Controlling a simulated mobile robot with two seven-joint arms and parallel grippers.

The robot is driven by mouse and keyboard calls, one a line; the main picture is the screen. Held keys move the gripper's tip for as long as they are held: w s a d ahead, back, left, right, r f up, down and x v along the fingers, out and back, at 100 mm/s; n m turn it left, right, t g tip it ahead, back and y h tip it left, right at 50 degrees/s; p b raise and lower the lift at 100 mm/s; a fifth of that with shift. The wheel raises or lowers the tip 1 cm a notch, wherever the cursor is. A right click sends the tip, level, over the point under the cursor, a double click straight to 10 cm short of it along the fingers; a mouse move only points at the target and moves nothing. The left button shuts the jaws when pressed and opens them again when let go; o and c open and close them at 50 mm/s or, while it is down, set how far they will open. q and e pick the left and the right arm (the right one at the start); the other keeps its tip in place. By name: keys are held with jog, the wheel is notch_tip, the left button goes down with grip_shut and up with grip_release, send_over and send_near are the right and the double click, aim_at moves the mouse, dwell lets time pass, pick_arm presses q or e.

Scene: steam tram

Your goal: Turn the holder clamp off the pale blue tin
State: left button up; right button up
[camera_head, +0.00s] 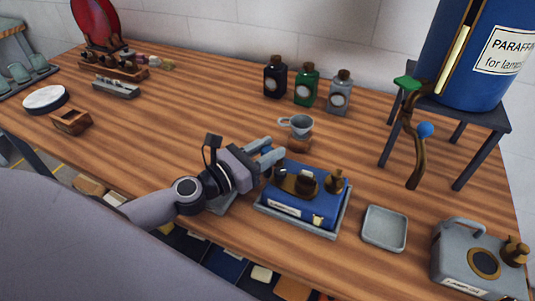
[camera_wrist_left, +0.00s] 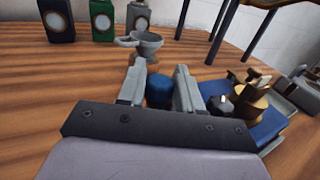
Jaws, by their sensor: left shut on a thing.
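My left gripper (camera_head: 272,155) is low over the table, its fingers beside the far left end of a dark blue box-shaped tin (camera_head: 286,205). In the left wrist view its fingers (camera_wrist_left: 160,88) are shut on a blue rounded knob (camera_wrist_left: 158,91). I cannot tell whether this knob belongs to the holder clamp. The dark blue tin lies in a grey tray (camera_head: 331,233) with dark and brass fittings on top. A pale grey-blue tin (camera_head: 449,253) with a handle, brass cap and label stands at the right. My right gripper is not in view.
A small empty grey dish (camera_head: 384,229) sits between the two tins. A grey cup (camera_head: 297,124) stands just behind the gripper, with several bottles (camera_head: 306,86) farther back. A blue paraffin drum (camera_head: 455,60) stands on a dark stand at the right.

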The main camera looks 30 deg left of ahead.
pick_arm(q)
jog(key=m+g+h+b, duration=0.2)
jog(key=h+b, duration=0.1)
jog(key=m+g+h+b, duration=0.2)
jog(key=m+h+b, duration=0.1)
jog(key=shift+w+a+f, duration=0.1)
jog(key=shift+f, duration=0.05)
jog(key=m+g+h+b, duration=0.1)
jog(key=g+h, duration=0.1)
jog(key=shift+m+g, duration=0.3)
jog(key=shift+m, duration=0.1)
jog(key=m+g, duration=0.1)
jog(key=m+g+h+b, duration=0.1)
jog(key=g, duration=0.1)
jog(key=m+g+h, duration=0.1)
jog(key=shift+r+m+g, duration=0.3)
jog(key=shift+g, duration=0.1)
jog(key=m+g+h+b, duration=0.1)
jog(key=m+g, duration=0.1)
jog(key=g, duration=0.2)
jog(key=shift+m+g+b, duration=0.4)
jog(key=shift+m+g, duration=1.3)
jog(key=shift+g, duration=0.9)
jog(key=o, duration=0.9)
